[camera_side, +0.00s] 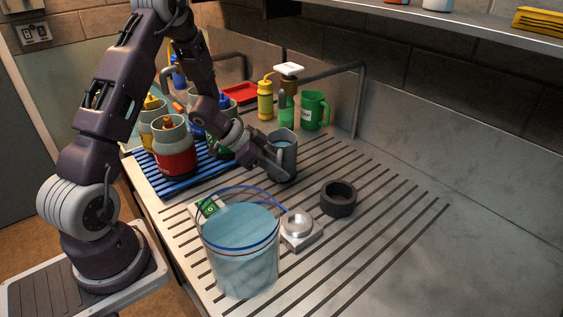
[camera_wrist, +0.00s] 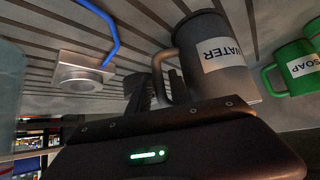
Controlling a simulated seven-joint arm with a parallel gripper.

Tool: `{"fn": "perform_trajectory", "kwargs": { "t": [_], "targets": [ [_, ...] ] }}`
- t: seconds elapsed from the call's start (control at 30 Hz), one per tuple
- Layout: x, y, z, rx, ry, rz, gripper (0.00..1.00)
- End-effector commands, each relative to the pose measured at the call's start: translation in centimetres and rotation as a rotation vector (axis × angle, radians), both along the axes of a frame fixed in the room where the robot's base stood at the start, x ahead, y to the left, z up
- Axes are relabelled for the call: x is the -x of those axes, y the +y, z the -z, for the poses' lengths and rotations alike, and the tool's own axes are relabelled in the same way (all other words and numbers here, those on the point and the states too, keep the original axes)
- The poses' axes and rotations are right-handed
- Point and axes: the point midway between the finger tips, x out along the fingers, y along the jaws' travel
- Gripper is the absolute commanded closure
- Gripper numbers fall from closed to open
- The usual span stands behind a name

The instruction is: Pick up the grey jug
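The grey jug (camera_side: 283,160) stands upright on the grooved metal counter, with some liquid showing in its top. In the wrist view the jug (camera_wrist: 215,60) carries a white WATER label, and its handle faces my gripper. My gripper (camera_side: 272,165) is low beside the jug on its handle side. In the wrist view my gripper's dark fingers (camera_wrist: 152,90) are right by the handle. Whether they touch or enclose it is unclear, as the dark shapes overlap.
A clear bucket of bluish liquid (camera_side: 240,262), a small scale (camera_side: 299,231) with a blue cable and a dark ring (camera_side: 338,199) stand in front. A green SOAP mug (camera_side: 314,111) and bottles stand behind. A blue rack (camera_side: 185,183) holds containers. The counter's right side is clear.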

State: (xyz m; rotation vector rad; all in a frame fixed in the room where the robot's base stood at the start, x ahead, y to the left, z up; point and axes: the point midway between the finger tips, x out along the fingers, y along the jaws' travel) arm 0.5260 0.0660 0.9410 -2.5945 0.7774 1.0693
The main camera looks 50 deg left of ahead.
Motion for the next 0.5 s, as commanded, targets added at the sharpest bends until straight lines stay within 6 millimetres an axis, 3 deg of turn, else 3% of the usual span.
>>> {"fn": "perform_trajectory", "kwargs": {
  "t": [0.07,0.17,0.5],
  "targets": [
    [0.01,0.01,-0.01,0.0,0.0,0.0,0.79],
    [0.02,0.0,-0.02,0.0,0.0,0.0,0.99],
    [0.01,0.02,-0.07,-0.001,0.0,0.001,1.0]
  ]
}}
